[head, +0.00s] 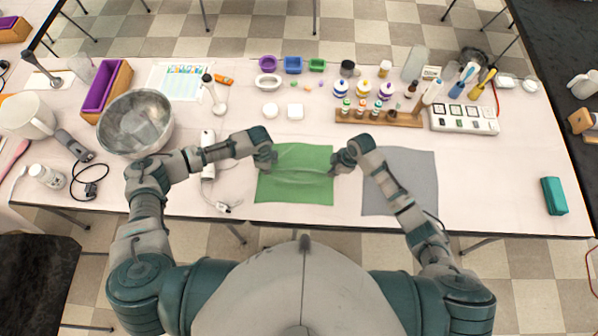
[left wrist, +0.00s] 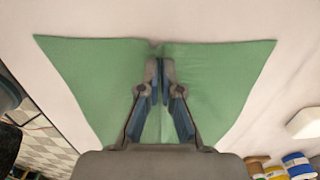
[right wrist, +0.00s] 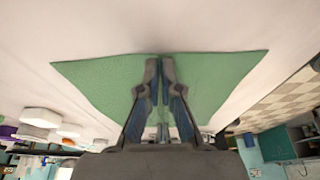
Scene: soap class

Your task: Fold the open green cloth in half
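The green cloth (head: 298,190) lies spread on the table in front of me, with a raised crease running across its middle between my two grippers. My left gripper (head: 272,165) is at its left edge. In the left wrist view its fingers (left wrist: 158,68) are together on the cloth (left wrist: 90,70), which puckers at the edge by the tips. My right gripper (head: 337,166) is at the right edge. In the right wrist view its fingers (right wrist: 160,66) are nearly together on the cloth (right wrist: 105,80). The pinched fabric between the fingertips is mostly hidden.
A grey cloth (head: 412,185) lies just right of the green one. A white device with a cable (head: 208,160) is to the left, near a metal bowl (head: 135,125). A wooden rack of bottles (head: 380,117) stands behind. The table's front edge is close to the cloth.

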